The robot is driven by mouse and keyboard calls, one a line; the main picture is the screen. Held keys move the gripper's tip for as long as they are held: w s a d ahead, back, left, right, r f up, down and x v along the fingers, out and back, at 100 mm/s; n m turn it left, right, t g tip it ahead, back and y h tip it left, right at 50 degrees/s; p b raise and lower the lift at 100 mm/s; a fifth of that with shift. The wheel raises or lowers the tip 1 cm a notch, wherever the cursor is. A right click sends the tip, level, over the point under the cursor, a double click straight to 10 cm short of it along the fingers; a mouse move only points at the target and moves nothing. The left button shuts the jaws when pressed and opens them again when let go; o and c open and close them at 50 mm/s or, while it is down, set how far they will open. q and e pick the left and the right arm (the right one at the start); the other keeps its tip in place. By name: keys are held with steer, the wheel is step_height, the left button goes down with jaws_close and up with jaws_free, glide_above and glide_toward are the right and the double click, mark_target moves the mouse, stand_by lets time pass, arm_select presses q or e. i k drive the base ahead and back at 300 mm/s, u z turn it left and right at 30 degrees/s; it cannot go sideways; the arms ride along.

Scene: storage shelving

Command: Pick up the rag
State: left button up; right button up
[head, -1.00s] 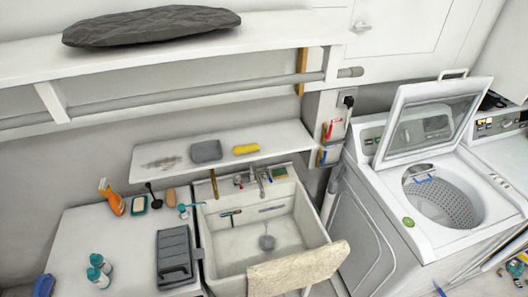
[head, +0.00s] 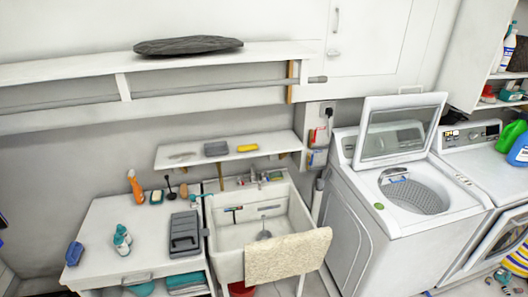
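A cream rag (head: 287,256) hangs over the front rim of the white utility sink (head: 224,262). It drapes down the outside of the basin, and its top edge lies along the rim. A small grey cloth or sponge-like item (head: 216,149) lies on the small wall shelf above the sink; I cannot tell which it is. Neither of my grippers shows in the head view.
A white counter (head: 105,225) left of the sink holds a grey case (head: 184,234), teal bottles (head: 121,240) and an orange spray bottle (head: 136,187). An open-lidded washer (head: 365,225) stands right. A red bucket (head: 241,290) shows under the sink.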

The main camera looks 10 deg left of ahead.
mark_target(249, 147)
steer(key=z, duration=0.6)
steer(key=i, duration=1.4)
steer(key=u, duration=0.3)
